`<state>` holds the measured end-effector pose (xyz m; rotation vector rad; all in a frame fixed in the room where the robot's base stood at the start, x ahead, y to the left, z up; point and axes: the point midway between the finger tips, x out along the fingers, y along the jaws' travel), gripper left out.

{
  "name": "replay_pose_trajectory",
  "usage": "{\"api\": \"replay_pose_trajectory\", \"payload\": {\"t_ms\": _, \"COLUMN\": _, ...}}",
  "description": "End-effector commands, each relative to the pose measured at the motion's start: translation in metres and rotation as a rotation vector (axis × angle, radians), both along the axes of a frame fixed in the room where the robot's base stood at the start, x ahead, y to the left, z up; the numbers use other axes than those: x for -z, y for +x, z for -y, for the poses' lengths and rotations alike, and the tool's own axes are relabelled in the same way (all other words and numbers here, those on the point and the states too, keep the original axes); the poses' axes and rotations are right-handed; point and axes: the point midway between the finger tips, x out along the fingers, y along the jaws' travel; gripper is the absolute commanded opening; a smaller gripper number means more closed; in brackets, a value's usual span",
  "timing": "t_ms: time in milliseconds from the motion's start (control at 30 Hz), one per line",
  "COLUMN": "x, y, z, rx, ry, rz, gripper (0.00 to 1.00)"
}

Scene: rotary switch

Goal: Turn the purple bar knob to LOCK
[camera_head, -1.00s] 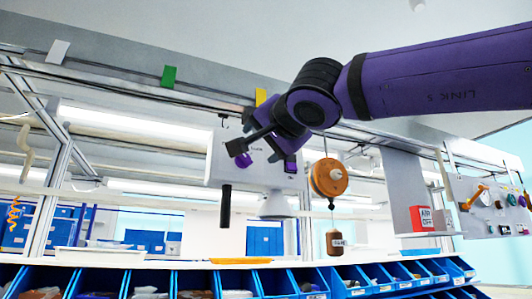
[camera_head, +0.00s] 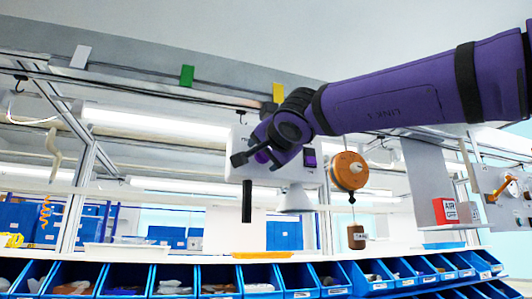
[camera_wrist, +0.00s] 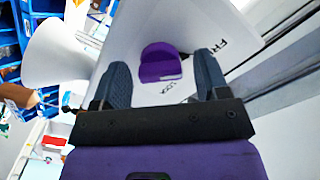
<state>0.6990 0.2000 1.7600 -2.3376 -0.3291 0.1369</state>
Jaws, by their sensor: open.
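The purple bar knob (camera_wrist: 160,63) stands on a pale panel (camera_wrist: 240,20) in the wrist view. It shows between my gripper's (camera_wrist: 162,80) two dark fingers, with a gap on both sides. My gripper is open and empty. Small lettering that seems to read LOCK lies just below the knob, and letters starting FR show near the right finger, which partly hides them. In the head view my gripper (camera_head: 255,158) is in front of the white box, with the purple knob (camera_head: 262,156) partly hidden behind it. I cannot tell whether a finger touches the panel.
An orange pulley (camera_head: 349,171) with a hanging brown weight (camera_head: 356,237) is close to the right of the box. A black rod (camera_head: 247,202) and a white cone (camera_head: 295,199) hang below it. Blue bins (camera_head: 125,280) line the bottom.

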Motion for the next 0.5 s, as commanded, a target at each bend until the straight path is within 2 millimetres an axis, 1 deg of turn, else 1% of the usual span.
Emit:
{"api": "replay_pose_trajectory", "payload": {"t_ms": 300, "x": 0.0001, "y": 0.0024, "z": -0.0005, "rx": 0.000, "ry": 0.000, "rz": 0.000, "gripper": 0.68}}
{"api": "replay_pose_trajectory", "payload": {"t_ms": 367, "x": 0.0001, "y": 0.0023, "z": -0.0004, "rx": 0.000, "ry": 0.000, "rz": 0.000, "gripper": 0.54}}
{"api": "replay_pose_trajectory", "payload": {"t_ms": 400, "x": 0.0001, "y": 0.0023, "z": -0.0004, "rx": 0.000, "ry": 0.000, "rz": 0.000, "gripper": 0.45}}
{"api": "replay_pose_trajectory", "payload": {"t_ms": 467, "x": 0.0001, "y": 0.0023, "z": -0.0004, "rx": 0.000, "ry": 0.000, "rz": 0.000, "gripper": 0.31}}
{"api": "replay_pose_trajectory", "payload": {"t_ms": 500, "x": 0.0001, "y": 0.0023, "z": -0.0004, "rx": 0.000, "ry": 0.000, "rz": 0.000, "gripper": 0.22}}
